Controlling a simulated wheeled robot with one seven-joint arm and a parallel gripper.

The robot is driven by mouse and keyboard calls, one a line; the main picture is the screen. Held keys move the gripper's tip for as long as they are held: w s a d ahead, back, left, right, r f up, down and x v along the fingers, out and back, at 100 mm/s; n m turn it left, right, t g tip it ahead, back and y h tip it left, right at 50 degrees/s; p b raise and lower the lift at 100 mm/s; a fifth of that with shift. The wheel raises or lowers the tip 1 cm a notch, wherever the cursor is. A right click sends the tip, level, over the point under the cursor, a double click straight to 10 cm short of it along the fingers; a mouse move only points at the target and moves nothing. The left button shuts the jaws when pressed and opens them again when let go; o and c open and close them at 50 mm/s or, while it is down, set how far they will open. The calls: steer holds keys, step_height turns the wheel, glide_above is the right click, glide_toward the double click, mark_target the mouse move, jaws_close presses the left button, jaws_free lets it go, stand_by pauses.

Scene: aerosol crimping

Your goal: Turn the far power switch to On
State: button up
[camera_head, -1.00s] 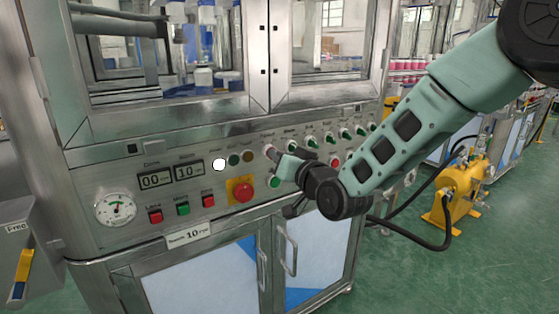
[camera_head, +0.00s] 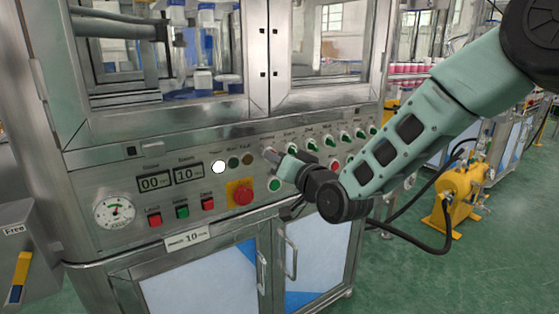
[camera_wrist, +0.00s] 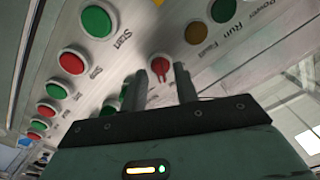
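A red rotary switch (camera_wrist: 160,67) is on the grey control panel (camera_head: 105,180). In the wrist view, it lies between the two fingertips of my gripper (camera_wrist: 161,72). The fingers are apart, one on each side of the knob. I cannot tell whether they touch it. In the head view, my gripper (camera_head: 276,157) reaches the panel at the left end of a row of switches. There, the gripper and wrist cover most of this switch. Its label and exact position are not readable.
Several green switches (camera_head: 312,143) run along the panel to the right. A white lamp (camera_head: 218,166) is lit left of the gripper. A red emergency knob on a yellow plate (camera_head: 241,193) and a green Start button (camera_wrist: 97,22) are close by. Cabinet door handles (camera_head: 290,257) project below.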

steer(key=b+v, duration=0.6)
steer(key=v, duration=1.1)
steer(key=shift+s+d+f, duration=0.1)
steer(key=shift+s, duration=0.1)
steer(key=s+f+n+g+h, duration=0.45)
steer(key=s+f+g, duration=0.35)
steer(key=s+f, duration=0.3)
steer(key=s+d+f+n+g+h, duration=0.1)
steer(key=s+d+f+g+h, duration=0.2)
steer(key=s, duration=0.4)
steer(key=s+d+n+g+h, duration=0.2)
steer(key=s+d+g, duration=0.15)
steer(key=s, duration=0.25)
step_height(320, 180, up, 29)
steer(key=p, duration=2.9)
steer(key=shift+a, duration=0.25)
